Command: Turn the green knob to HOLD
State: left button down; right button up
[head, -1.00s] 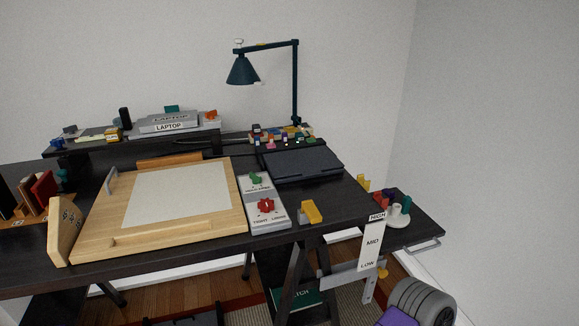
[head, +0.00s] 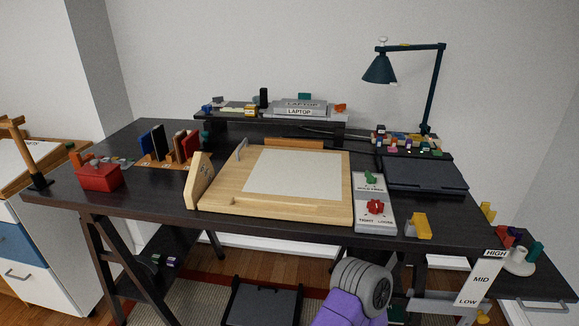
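The green knob (head: 370,179) sits on the upper part of a pale control panel (head: 375,220) at the right side of the wooden drawing board. The small lettering by the green knob is too small to read. A red knob (head: 375,207) is below it, over a label that seems to read TIGHT and LOOSE. A purple and grey part of my arm (head: 358,290) shows at the bottom, in front of the desk and below the panel. No gripper fingers show in the head view.
The drawing board (head: 225,203) with a white sheet fills the desk's middle. A yellow block (head: 418,226) stands right of the panel. A dark flat case (head: 425,176) lies behind it. A lamp (head: 380,68) stands at the back right. A red box (head: 98,176) is at left.

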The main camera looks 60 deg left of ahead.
aim_at(371, 179)
jog(key=u, duration=2)
